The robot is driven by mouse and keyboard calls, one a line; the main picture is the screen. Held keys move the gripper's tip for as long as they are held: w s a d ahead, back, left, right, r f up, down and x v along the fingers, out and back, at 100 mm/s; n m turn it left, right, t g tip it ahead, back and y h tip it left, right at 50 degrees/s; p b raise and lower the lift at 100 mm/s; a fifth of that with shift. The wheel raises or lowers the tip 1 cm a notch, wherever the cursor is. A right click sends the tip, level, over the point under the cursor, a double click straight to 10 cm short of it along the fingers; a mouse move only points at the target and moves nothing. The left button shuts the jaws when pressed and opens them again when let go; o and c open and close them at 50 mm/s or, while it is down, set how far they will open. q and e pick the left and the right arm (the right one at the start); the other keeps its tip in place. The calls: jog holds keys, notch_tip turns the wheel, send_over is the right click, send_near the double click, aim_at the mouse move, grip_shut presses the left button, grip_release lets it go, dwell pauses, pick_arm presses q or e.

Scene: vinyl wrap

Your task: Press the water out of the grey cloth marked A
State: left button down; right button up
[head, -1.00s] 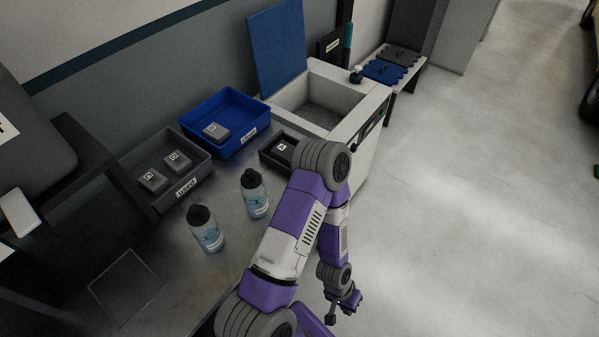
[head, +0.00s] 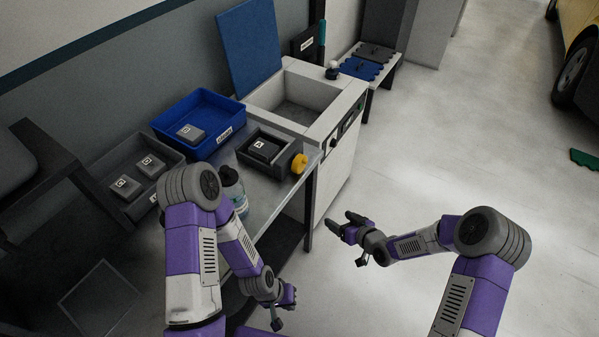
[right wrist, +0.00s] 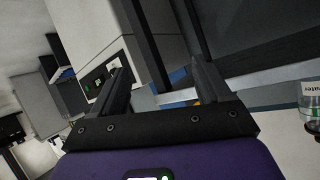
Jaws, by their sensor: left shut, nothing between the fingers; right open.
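The grey cloth marked A (head: 263,147) lies in a small dark tray (head: 283,171) on the bench, in front of the sink. A yellow knob (head: 299,163) is at the tray's right end. My left gripper (head: 287,295) is shut and empty, low in front of the bench and well apart from the cloth. My right gripper (head: 346,222) is open and empty, out over the floor to the right of the bench. Its two spread fingers (right wrist: 162,85) show in the right wrist view with nothing between them.
A blue bin (head: 238,139) holds one grey cloth (head: 191,133). A grey bin (head: 174,154) holds two more (head: 151,165). A bottle (head: 236,191) stands behind my left arm. The sink (head: 297,112) has a blue raised panel (head: 250,50).

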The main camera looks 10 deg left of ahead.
jog(key=w+a+r+n+y+b, duration=0.2)
jog(key=w+a+r+n+y, duration=0.25)
jog(key=w+r+n, duration=0.2)
jog(key=n+g+y+b, duration=0.1)
jog(key=n+y, duration=0.2)
jog(key=n, duration=0.3)
send_near(303, 165)
jog(key=x, duration=0.3)
jog(key=shift+m, duration=0.25)
jog(key=b+x, duration=0.1)
jog(key=x, duration=0.5)
jog(key=shift+w+a+b, duration=0.1)
jog(key=shift+a+b, duration=0.25)
jog(key=shift+a, duration=0.05)
jog(key=c, duration=0.7)
jog(key=shift+c, duration=0.2)
